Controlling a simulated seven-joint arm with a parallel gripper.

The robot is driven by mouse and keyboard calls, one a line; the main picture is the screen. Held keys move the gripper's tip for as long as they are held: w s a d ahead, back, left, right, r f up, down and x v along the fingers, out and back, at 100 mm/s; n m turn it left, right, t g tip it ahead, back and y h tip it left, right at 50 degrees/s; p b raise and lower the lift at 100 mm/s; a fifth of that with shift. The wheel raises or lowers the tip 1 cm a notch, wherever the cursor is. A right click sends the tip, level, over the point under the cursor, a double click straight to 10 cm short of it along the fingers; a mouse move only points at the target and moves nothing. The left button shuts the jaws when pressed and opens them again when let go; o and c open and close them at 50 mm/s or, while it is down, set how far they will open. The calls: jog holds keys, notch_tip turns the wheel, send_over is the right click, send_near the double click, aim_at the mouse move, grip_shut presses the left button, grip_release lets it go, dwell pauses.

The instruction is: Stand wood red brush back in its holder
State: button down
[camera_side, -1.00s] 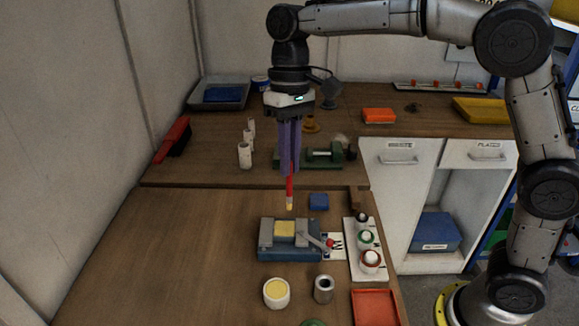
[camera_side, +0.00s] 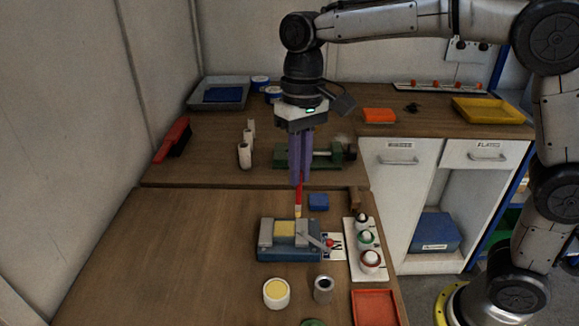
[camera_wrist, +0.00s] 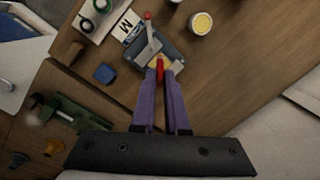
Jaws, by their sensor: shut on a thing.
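The red brush (camera_side: 299,193) hangs upright from my gripper (camera_side: 299,181), its pale tip pointing down. My gripper is shut on its upper part and holds it above the table, behind the blue-grey clamp fixture (camera_side: 268,247) in the side view. In the wrist view the red handle (camera_wrist: 160,70) shows between the purple fingers. A grey metal cylinder (camera_side: 323,290) with a dark open top stands at the front and looks like the holder, though I cannot be sure. It is apart from the brush. The brush's top end is hidden by the fingers.
A white pot with yellow contents (camera_side: 276,294) stands left of the cylinder. A blue block (camera_side: 318,201) lies near the brush. The left of the front table is clear.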

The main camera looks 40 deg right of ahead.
jog(key=s+a+r+n, duration=0.1)
jog(key=s+a, duration=0.1)
jog(key=s, duration=0.3)
jog(key=s+a+n+h, duration=0.1)
jog(key=s+a, duration=0.2)
jog(key=s, duration=0.3)
jog(key=shift+s+r+n+t, duration=0.3)
jog(key=shift+r+n+t, duration=0.05)
jog(key=shift+n+t, duration=0.05)
jog(key=shift+f, duration=0.1)
jog(key=shift+f, duration=2.8)
notch_tip(320, 180, down, 6)
dwell(1.4)
jog(key=c, duration=1.4)
grip_release()
jog(key=o, duration=0.6)
jog(key=shift+c, duration=0.2)
